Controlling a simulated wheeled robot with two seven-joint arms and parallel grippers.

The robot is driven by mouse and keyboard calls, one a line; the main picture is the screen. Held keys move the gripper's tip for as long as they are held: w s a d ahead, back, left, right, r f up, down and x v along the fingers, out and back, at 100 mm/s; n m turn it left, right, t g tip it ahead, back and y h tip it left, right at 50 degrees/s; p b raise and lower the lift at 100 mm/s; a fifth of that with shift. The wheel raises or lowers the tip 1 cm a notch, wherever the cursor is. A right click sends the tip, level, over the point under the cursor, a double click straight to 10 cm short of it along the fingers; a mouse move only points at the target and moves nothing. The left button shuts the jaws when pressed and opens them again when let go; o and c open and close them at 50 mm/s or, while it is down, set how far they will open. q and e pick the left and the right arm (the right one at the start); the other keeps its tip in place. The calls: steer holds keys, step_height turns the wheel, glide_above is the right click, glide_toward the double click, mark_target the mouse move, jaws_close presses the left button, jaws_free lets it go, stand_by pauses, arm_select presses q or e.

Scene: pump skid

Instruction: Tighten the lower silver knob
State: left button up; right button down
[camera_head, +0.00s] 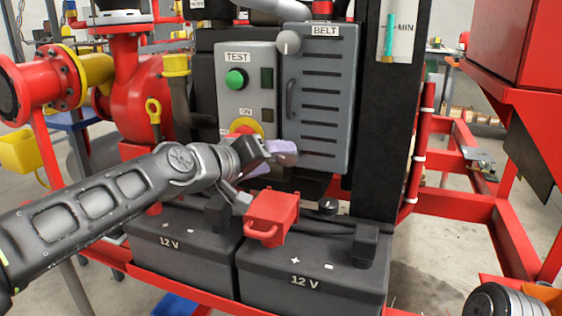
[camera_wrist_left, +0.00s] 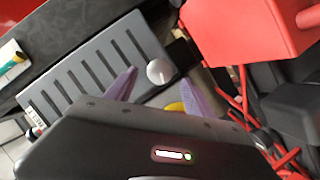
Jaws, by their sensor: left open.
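The lower silver knob (camera_wrist_left: 160,71) is a small round knob at the lower corner of the grey belt cover (camera_head: 322,100). In the left wrist view it lies between the two purple fingertips of my left gripper (camera_wrist_left: 160,75), with a gap on either side. In the head view my left gripper (camera_head: 284,152) is at the cover's lower left corner and hides this knob. The gripper is open; contact with the knob cannot be told. The upper silver knob (camera_head: 289,41) shows at the cover's top left.
A grey test panel (camera_head: 247,80) with a green button stands left of the cover. A red box with a handle (camera_head: 272,216) sits below my left gripper, above two black 12 V batteries (camera_head: 315,281). A dark post (camera_head: 384,125) stands to the right.

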arm_select(q)
steer(key=v, duration=0.3)
steer(key=shift+s+a, duration=0.2)
steer(key=shift+s, duration=0.1)
arm_select(e)
steer(key=shift+w+d+f, duration=0.1)
steer(key=shift+f, duration=0.35)
